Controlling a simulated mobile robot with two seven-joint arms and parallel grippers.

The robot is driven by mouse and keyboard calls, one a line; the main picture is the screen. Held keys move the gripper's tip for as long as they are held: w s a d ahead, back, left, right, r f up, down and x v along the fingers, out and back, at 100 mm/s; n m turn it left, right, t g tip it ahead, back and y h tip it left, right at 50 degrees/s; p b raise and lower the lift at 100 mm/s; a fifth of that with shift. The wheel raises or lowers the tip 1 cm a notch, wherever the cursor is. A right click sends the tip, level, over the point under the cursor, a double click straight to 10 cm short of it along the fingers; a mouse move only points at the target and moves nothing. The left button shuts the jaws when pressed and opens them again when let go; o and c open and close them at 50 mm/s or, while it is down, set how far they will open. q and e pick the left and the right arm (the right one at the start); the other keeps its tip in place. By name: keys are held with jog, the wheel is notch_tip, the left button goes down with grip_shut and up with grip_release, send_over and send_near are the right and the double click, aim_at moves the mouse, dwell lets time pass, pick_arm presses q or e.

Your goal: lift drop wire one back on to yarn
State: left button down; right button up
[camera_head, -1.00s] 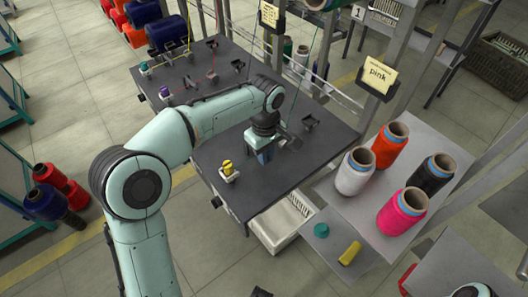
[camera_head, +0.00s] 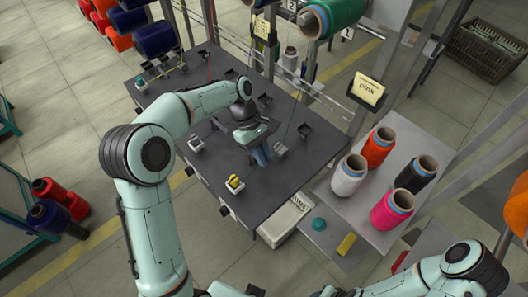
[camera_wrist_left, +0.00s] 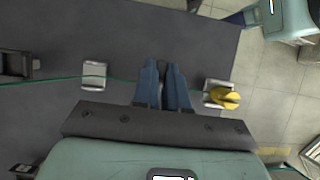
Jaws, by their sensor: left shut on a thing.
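My left gripper (camera_head: 262,158) points down at the near part of the dark table (camera_head: 215,172), and its blue fingers (camera_wrist_left: 164,70) are shut in the left wrist view. What they hold is thin and hidden between them; it fits a drop wire, but I cannot make out its shape. The green yarn (camera_wrist_left: 45,80) runs across the wrist view, passing at the fingers between a pale guide block (camera_wrist_left: 94,75) and the block with a yellow bobbin (camera_wrist_left: 226,98). My right gripper is out of view.
A side table (camera_head: 330,215) at the right bears white (camera_head: 349,176), orange (camera_head: 379,148), black and pink cones. A green spool (camera_head: 338,12) hangs above. Posts and a sign card (camera_head: 366,92) stand at the back right. My right arm (camera_head: 468,268) is at lower right.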

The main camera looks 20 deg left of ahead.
jog(key=shift+s+f, duration=0.1)
jog(key=shift+s, duration=0.05)
